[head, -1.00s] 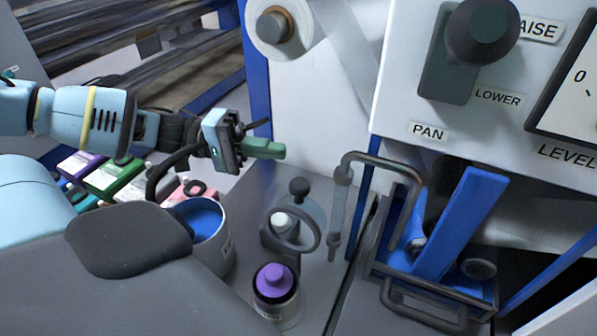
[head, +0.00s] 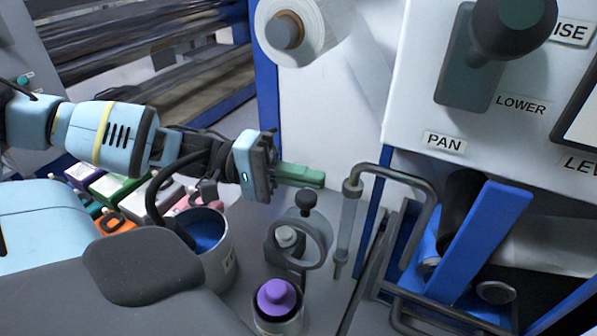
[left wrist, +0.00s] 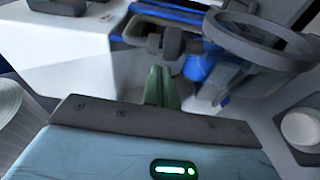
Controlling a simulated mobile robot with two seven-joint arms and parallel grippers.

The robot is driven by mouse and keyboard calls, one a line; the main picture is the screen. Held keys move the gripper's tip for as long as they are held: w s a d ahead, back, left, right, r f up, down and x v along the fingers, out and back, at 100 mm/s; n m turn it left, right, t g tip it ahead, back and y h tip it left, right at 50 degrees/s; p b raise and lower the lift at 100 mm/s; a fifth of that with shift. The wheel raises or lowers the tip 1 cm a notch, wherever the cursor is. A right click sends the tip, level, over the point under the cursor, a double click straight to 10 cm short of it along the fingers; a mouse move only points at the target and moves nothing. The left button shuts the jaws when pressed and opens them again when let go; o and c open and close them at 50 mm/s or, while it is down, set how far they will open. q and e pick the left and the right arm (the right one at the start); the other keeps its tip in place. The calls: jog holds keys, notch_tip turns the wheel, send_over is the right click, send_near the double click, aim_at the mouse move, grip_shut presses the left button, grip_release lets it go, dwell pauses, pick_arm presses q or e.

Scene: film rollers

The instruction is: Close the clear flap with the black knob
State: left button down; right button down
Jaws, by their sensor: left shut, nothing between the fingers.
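The clear flap (head: 328,240) shows as a round grey ring with a see-through middle, standing tilted up over a small mount on the grey deck. Its black knob (head: 306,200) is at the upper edge. In the left wrist view, the ring (left wrist: 262,42) is large at the upper right, and a dark grey knob (left wrist: 172,42) shows just beyond my fingertips. My left gripper (head: 312,178) has green fingers, shut and empty, just above the knob; I cannot tell whether they touch it. My right gripper is out of view.
A purple-capped canister (head: 277,297) and an open tin of blue (head: 207,233) stand near the flap. A bent grey handle (head: 410,177) and a blue bar (head: 480,240) are to the right. A white roll (head: 293,30) hangs above.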

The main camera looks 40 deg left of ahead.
pick_arm(q)
jog(key=shift+s+f+p, duration=0.1)
jog(key=shift+s+p, duration=0.25)
jog(key=shift+s, duration=0.2)
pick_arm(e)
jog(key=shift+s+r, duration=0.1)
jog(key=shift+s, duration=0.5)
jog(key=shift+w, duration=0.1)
